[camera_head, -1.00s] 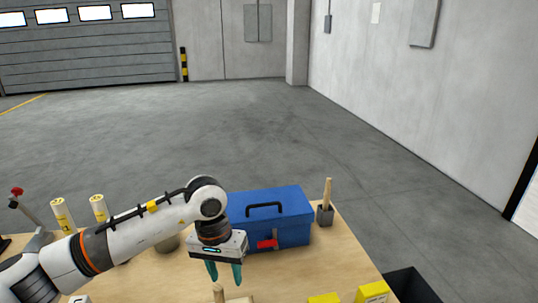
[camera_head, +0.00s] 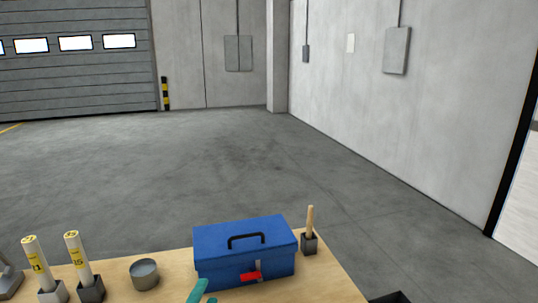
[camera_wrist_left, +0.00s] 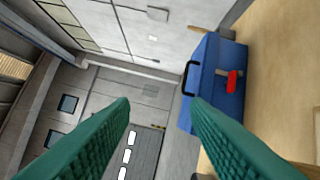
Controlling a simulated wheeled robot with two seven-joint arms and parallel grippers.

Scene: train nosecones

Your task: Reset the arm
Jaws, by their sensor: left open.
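My left gripper (camera_head: 203,294) barely shows at the bottom edge of the head view, where only its teal fingertips are seen. They are in front of the blue toolbox (camera_head: 232,238), and the rest of the arm is out of frame. In the left wrist view, the two teal fingers of the gripper (camera_wrist_left: 160,104) are spread apart with nothing between them. The toolbox also shows there (camera_wrist_left: 207,105), beyond the right finger. My right gripper is not in view.
On the wooden table (camera_head: 330,280) stand two white tubes (camera_head: 34,262) (camera_head: 76,255) in dark holders, a round grey can (camera_head: 144,274), and a wooden-handled tool (camera_head: 310,225) in a small block. A black bin (camera_head: 390,298) is off the table's right. The floor beyond is clear.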

